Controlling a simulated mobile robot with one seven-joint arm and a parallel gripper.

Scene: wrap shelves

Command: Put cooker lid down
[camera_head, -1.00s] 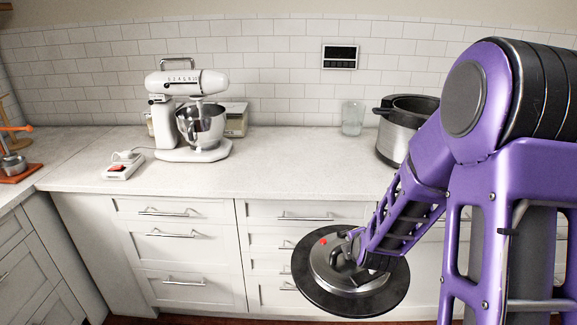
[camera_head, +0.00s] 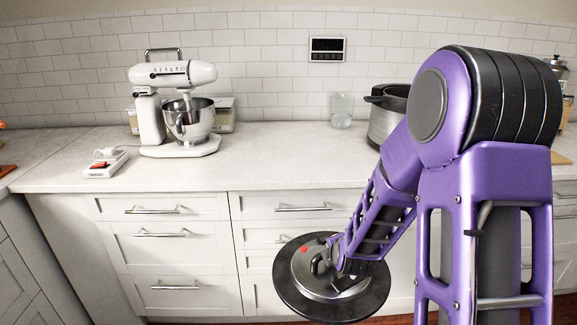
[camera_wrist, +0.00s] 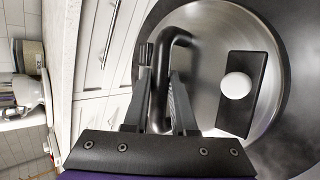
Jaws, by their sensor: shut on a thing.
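The cooker lid (camera_head: 308,290) is a round steel lid with a wide black rim, a dark handle and a small red mark on top. It hangs in the air in front of the drawers, below the counter's front edge. My gripper (camera_head: 343,262) is shut on the lid's handle. In the wrist view my gripper (camera_wrist: 160,95) has its two fingers on either side of the curved black handle (camera_wrist: 178,42), and the steel lid top (camera_wrist: 212,35) fills the right side. The cooker (camera_head: 384,124) stands open on the counter at the back right, partly hidden by my arm.
The pale counter (camera_head: 260,165) is clear between the white stand mixer (camera_head: 180,105) and the cooker. A glass (camera_head: 342,108) stands near the wall left of the cooker. A white device with a red part (camera_head: 106,162) lies front left. White drawers (camera_head: 170,255) are below.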

